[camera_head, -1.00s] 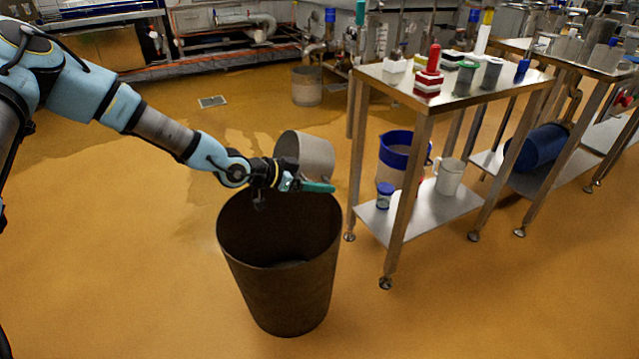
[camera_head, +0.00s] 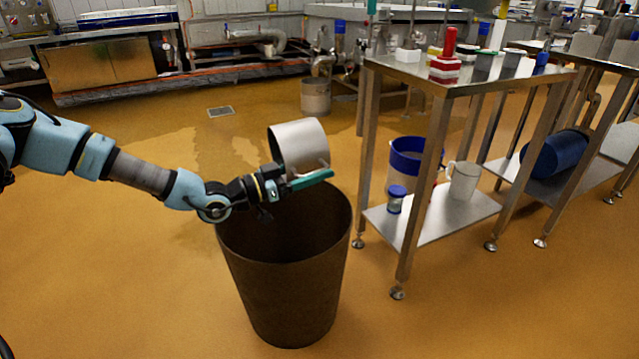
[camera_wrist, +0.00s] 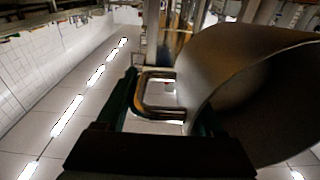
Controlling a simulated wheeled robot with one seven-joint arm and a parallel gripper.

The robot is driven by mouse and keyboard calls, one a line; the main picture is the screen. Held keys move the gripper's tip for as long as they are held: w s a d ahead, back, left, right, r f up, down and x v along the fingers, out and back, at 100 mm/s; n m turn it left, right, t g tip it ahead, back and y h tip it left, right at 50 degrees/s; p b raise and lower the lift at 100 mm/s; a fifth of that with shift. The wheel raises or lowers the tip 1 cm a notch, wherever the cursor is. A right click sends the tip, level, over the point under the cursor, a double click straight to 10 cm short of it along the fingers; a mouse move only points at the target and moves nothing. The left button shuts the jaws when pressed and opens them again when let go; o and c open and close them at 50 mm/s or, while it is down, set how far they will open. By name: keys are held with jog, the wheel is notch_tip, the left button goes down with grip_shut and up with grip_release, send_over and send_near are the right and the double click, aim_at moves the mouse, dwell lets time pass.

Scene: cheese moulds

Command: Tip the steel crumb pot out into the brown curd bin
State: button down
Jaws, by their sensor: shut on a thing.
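The steel crumb pot (camera_head: 297,146) is held tilted on its side above the far rim of the brown curd bin (camera_head: 285,300). My gripper (camera_head: 305,181), with teal fingers, is in front of the pot and over the bin's mouth. In the wrist view my gripper (camera_wrist: 160,108) is shut on the pot's looped handle (camera_wrist: 158,76). The pot (camera_wrist: 235,60) fills the right of that view, and its open mouth faces right. The part of its inside that shows looks smooth and dark, without visible crumbs. The bin's bottom is too dark to make out.
A steel table (camera_head: 408,70) stands right of the bin, with moulds on top. Its lower shelf (camera_head: 430,218) holds a blue-rimmed bucket (camera_head: 404,165), a white jug (camera_head: 464,182) and a small blue-lidded jar (camera_head: 396,199). The floor left of the bin is clear.

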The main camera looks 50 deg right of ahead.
aim_at(296, 166)
jog(key=shift+w+a+h+b, duration=0.1)
jog(key=shift+a+h+b, duration=0.3)
jog(key=shift+b, duration=0.45)
jog(key=a+h+b, duration=0.1)
jog(key=b, duration=0.2)
jog(key=w+a+r+g+h+b, duration=0.1)
jog(key=h+b, duration=0.1)
jog(key=b, duration=0.1)
jog(key=shift+a+g, duration=0.15)
jog(key=shift+g, duration=0.15)
jog(key=shift+w+a+r+h+b, duration=0.1)
jog(key=shift+a+r+h+b, duration=0.2)
jog(key=shift+h+b, duration=0.5)
jog(key=shift+a+r+g, duration=0.1)
jog(key=shift+a+g, duration=0.1)
jog(key=shift+g, duration=0.1)
dwell(1.3)
